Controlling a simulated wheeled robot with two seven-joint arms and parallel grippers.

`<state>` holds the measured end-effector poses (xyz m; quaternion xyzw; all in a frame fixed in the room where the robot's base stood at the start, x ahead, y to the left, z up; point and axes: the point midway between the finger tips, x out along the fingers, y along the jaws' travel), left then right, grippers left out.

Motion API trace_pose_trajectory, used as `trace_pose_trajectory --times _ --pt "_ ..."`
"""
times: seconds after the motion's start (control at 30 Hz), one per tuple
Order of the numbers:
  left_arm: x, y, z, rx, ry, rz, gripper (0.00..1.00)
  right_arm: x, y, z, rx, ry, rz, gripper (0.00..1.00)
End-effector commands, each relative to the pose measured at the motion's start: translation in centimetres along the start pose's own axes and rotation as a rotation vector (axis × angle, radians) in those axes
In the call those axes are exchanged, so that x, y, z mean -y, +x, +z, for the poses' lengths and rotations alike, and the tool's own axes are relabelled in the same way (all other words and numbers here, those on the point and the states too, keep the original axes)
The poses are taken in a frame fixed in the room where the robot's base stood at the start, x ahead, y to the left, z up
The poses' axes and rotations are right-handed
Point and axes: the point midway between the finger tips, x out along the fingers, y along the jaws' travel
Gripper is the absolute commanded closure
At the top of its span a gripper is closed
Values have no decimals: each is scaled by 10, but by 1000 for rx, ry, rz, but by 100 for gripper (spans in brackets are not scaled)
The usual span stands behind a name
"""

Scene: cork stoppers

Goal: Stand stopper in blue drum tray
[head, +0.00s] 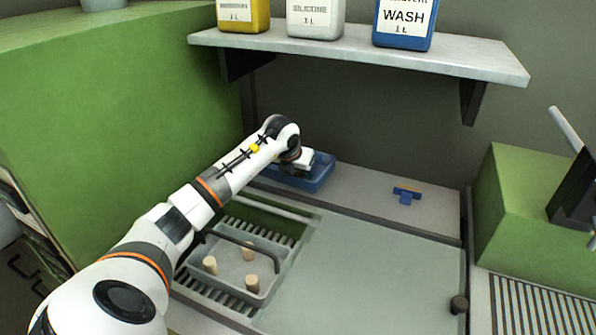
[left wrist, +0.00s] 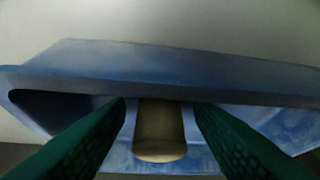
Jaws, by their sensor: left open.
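The blue tray (head: 322,178) sits at the back of the counter, partly hidden by my left arm. Its rim and floor fill much of the left wrist view (left wrist: 190,72). My left gripper (head: 304,162) is over this tray. In the left wrist view its two green fingers (left wrist: 160,105) are open, one on each side of a tan cork stopper (left wrist: 160,130), with a narrow gap on both sides. The stopper is within the tray's outline; I cannot tell for sure whether it stands upright. My right gripper is not in view.
A grey tray (head: 231,287) with a dark handle holds three upright corks (head: 252,284) on a slatted rack. A small blue-and-orange tool (head: 407,194) lies right of the blue tray. A shelf (head: 360,55) with bottles overhangs the counter.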

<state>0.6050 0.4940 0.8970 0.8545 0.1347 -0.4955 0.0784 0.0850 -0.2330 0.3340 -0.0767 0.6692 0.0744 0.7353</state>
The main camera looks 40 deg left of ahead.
Motion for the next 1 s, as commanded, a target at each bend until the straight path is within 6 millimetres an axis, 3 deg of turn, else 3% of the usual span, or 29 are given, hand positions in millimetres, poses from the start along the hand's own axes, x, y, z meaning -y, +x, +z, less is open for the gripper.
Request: trace_pose_trajectory --times 0.6,1.0 --pt "0 -109 -1 -3 0 -1 52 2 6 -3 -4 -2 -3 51" --pt "0 -120 0 -1 0 0 52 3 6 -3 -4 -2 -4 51"
